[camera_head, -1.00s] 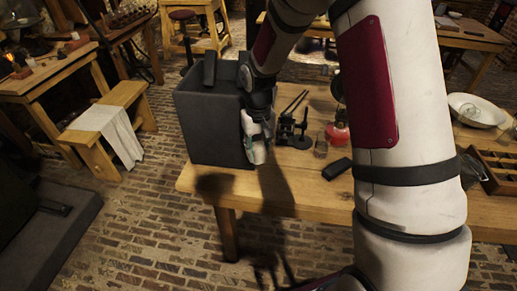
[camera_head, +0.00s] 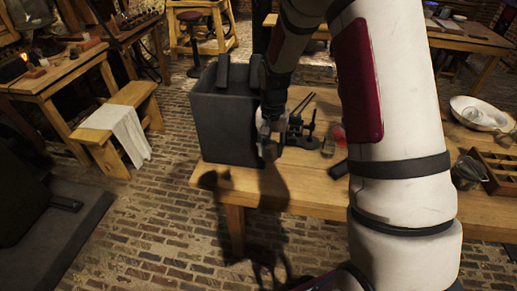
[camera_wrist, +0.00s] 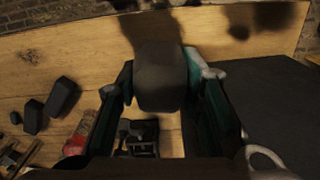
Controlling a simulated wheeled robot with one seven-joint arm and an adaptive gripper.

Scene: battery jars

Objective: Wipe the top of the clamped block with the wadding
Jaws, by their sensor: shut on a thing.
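My gripper (camera_wrist: 160,88) is shut on a dark grey, rounded pad, which looks like the wadding (camera_wrist: 159,72); its teal fingers press on both sides. In the head view my gripper (camera_head: 267,147) is low beside the dark box, over the table's near-left part. A small black clamp stand (camera_head: 299,131) is on the table just right of my gripper. In the wrist view the clamp (camera_wrist: 140,137) shows between the fingers, below the pad. I cannot make out the clamped block's top clearly. The pad and clamp look apart in the wrist view.
A large dark box (camera_head: 222,120) stands close left of my gripper. A red vessel (camera_wrist: 80,135) and dark small blocks (camera_wrist: 62,97) are near the clamp. A white basin (camera_head: 478,112) and a divided wooden tray (camera_head: 497,172) lie far right. The table's front strip is mostly clear.

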